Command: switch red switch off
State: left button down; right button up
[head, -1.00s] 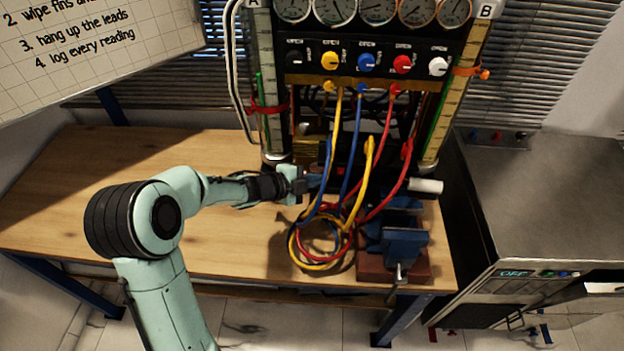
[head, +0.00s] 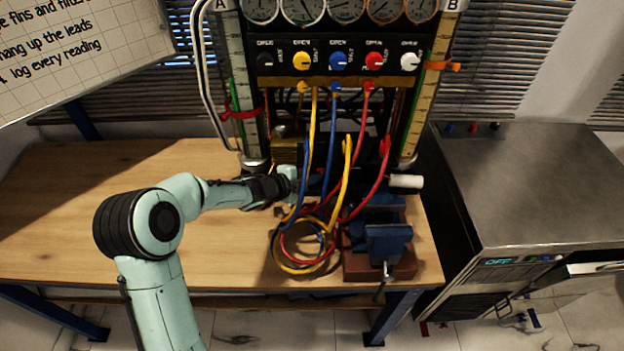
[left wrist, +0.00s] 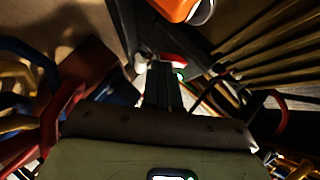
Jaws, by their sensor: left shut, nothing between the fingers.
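A small red part that looks like the red switch (left wrist: 174,61) shows in the left wrist view, with a green light beside it. Whether it is on or off I cannot tell. In the head view I cannot make the switch out behind the leads and the gripper. My left gripper (head: 302,187) is shut and empty, low at the front of the gauge rig (head: 330,85), beside the hanging leads. In the left wrist view its dark fingers (left wrist: 163,88) point at the red part and end close to it; contact is unclear. My right gripper is not in view.
Blue, yellow and red leads (head: 345,185) hang and coil close to the gripper. A blue vise (head: 388,240) stands at right on the wooden bench (head: 90,200), whose left side is clear. A metal cabinet (head: 530,190) stands to the right.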

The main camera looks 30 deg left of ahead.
pick_arm(q)
jog(key=shift+a+f+t+b, duration=0.1)
jog(key=shift+f+t+b, duration=0.3)
jog(key=shift+b, duration=0.65)
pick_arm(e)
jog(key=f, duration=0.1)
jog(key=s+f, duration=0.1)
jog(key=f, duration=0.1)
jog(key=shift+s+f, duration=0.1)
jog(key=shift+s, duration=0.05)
pick_arm(q)
jog(key=shift+r, duration=0.15)
jog(key=shift+w+r+p, duration=0.1)
jog(key=shift+r+p, duration=0.6)
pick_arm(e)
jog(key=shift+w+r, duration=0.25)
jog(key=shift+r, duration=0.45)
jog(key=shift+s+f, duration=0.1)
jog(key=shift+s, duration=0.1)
